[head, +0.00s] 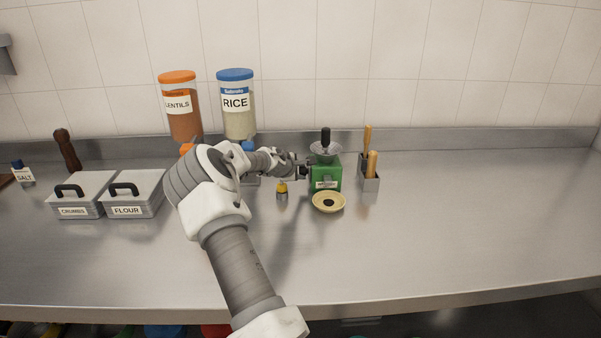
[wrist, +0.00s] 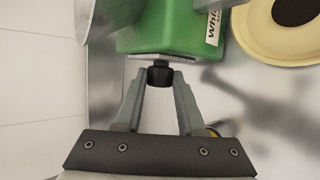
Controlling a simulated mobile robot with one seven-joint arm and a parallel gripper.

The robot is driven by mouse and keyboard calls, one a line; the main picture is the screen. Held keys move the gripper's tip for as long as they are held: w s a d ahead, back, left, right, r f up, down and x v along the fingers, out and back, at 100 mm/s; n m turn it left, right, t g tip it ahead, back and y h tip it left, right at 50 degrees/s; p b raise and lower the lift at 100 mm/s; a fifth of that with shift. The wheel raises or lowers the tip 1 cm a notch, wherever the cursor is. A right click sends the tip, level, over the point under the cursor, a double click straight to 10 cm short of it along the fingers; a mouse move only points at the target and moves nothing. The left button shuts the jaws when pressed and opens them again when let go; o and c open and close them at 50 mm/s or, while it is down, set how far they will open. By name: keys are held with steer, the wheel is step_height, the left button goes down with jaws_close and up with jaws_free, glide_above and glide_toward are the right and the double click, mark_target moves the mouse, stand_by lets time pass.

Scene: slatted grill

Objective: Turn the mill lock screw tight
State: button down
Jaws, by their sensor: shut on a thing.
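The green mill (head: 329,173) stands on the steel counter in the head view, with a metal hopper (head: 324,150) and a dark upright handle on top. In the wrist view the mill body (wrist: 165,30) fills the top, and the black lock screw (wrist: 160,76) sticks out of its side from a pale plate. My gripper (wrist: 161,80) is shut on the lock screw, one finger on each side of the knob. In the head view my gripper (head: 302,169) reaches the mill's left side, where the screw is too small to make out clearly.
A cream bowl (head: 328,202) with a dark centre sits in front of the mill. A small yellow-topped jar (head: 282,190) stands below my wrist. A holder with wooden-handled tools (head: 369,183) is to the right. The right counter (head: 480,200) is clear.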

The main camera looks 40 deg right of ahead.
steer(key=shift+f+b, duration=0.45)
steer(key=shift+b, duration=0.65)
steer(key=shift+t+h+b, duration=0.4)
steer(key=shift+h+b, duration=0.1)
steer(key=shift+b, duration=0.6)
steer(key=b, duration=0.3)
steer(key=m+t+h+b, duration=0.1)
steer(key=b, duration=0.3)
steer(key=shift+s+f+h, duration=0.1)
steer(key=shift+f+h, duration=0.1)
steer(key=shift+h, duration=0.1)
steer(key=shift+a+r+t+h+b, duration=0.1)
steer(key=shift+r+t+h+b, duration=0.2)
steer(key=shift+b, duration=0.9)
steer(key=c, duration=0.5)
jaws_free()
steer(key=p+v, duration=0.2)
steer(key=v, duration=1.5)
steer(key=shift+s, duration=0.2)
